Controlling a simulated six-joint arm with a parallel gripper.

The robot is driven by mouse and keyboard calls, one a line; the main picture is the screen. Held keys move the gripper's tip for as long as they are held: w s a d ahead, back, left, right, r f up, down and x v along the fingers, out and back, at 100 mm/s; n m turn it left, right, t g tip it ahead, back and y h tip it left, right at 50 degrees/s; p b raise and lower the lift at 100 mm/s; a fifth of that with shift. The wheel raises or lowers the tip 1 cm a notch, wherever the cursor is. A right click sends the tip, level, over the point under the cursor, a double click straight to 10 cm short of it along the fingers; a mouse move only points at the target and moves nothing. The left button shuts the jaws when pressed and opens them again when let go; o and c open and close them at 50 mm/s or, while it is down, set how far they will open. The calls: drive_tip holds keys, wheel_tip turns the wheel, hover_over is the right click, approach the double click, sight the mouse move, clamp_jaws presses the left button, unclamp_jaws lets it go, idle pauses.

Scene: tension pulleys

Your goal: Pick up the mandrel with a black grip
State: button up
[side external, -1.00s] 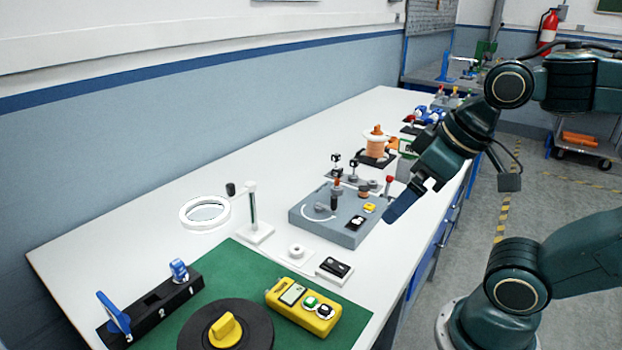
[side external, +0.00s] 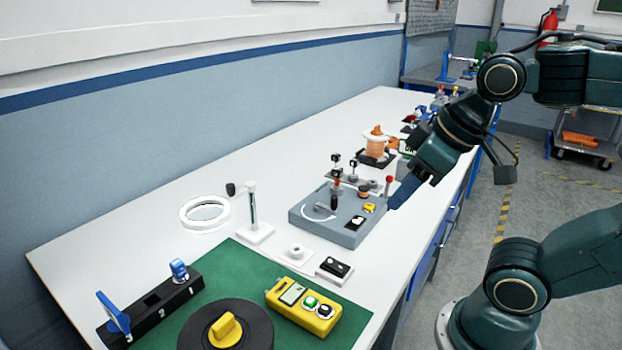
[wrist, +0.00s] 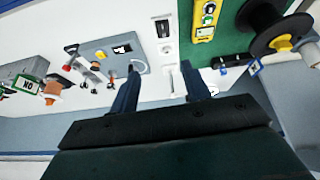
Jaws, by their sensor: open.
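A small upright piece with a black grip (side external: 334,201) stands on the grey box (side external: 335,228) in the side view. It looks like the mandrel, but it is too small to be sure. The box also carries a yellow piece (side external: 369,207) and a black-and-white label. My gripper (side external: 397,198) hangs at the right side of the box, apart from the black grip. In the wrist view my gripper (wrist: 160,68) is open, its two blue fingers spread with nothing between them. The grey box (wrist: 122,68) lies beyond and left of the fingers there. I cannot make out the black grip in that view.
Black-topped posts and a red-topped post (side external: 388,184) stand near the box. An orange spool (side external: 375,147) is behind. A white stand (side external: 254,228), a ring magnifier (side external: 204,212) and a yellow tester (side external: 303,303) on a green mat lie nearer the camera. White table is clear at left.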

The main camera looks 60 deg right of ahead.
drive_tip(key=w+d+r+n+g, duration=0.2)
drive_tip(key=w+d+r+n, duration=0.25)
drive_tip(key=w, duration=0.35)
drive_tip(key=n+g, duration=0.3)
drive_tip(key=n, duration=1)
hover_over(338, 168)
wheel_tip(338, 168, down, 6)
drive_tip(key=shift+a+f, duration=0.15)
drive_tip(key=shift+f, duration=4.35)
drive_tip(key=shift+f, duration=2.6)
